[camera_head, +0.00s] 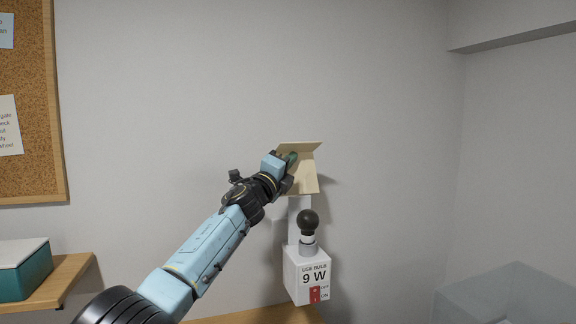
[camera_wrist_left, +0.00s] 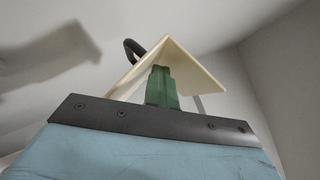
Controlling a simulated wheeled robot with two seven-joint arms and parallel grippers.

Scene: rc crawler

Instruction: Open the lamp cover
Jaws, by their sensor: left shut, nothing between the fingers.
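The beige lamp cover (camera_head: 306,181) is on the wall side above the lamp box. Its upper panel juts out at an angle over a lower panel, with a gap between them. My left gripper (camera_head: 291,158) is shut and empty, its green fingertips at the cover under the upper panel. In the left wrist view the shut green fingers (camera_wrist_left: 163,88) point up under the peaked cover (camera_wrist_left: 193,62); I cannot tell whether they touch it. My right gripper is out of view.
A red switch (camera_head: 315,294) is on the front of the lamp box. A wooden shelf with a teal box (camera_head: 24,271) is at lower left, under a cork board (camera_head: 35,100). A translucent bin (camera_head: 510,292) is at lower right. The wall around the cover is clear.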

